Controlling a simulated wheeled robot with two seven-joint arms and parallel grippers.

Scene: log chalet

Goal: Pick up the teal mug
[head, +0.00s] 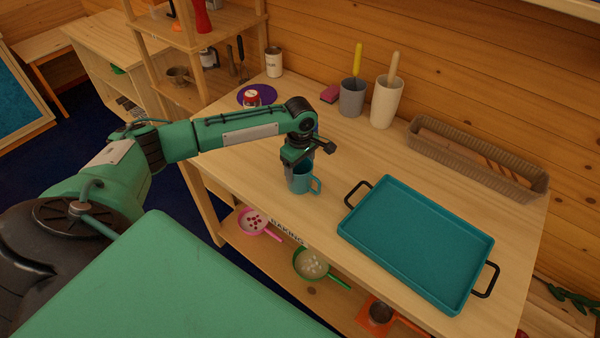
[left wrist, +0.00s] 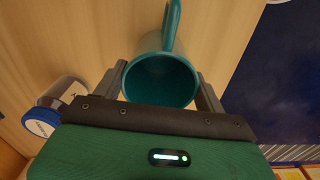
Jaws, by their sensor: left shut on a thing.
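The teal mug (head: 301,183) is upright at the front edge of the wooden table, its handle to the right in the head view. I cannot tell whether its base touches the table. My left gripper (head: 298,164) comes down on it from above and is shut on it. In the left wrist view the mug (left wrist: 161,78) sits between the two fingers of the left gripper (left wrist: 160,90), one on each side, with its opening facing the camera and its handle pointing up. My right gripper is not in view.
A teal tray (head: 372,188) with black handles lies right of the mug. A can (head: 252,98) on a purple mat stands behind my arm. A grey cup (head: 352,97), a white cup (head: 386,103) and a long basket (head: 478,160) line the back. A lower shelf holds several pans.

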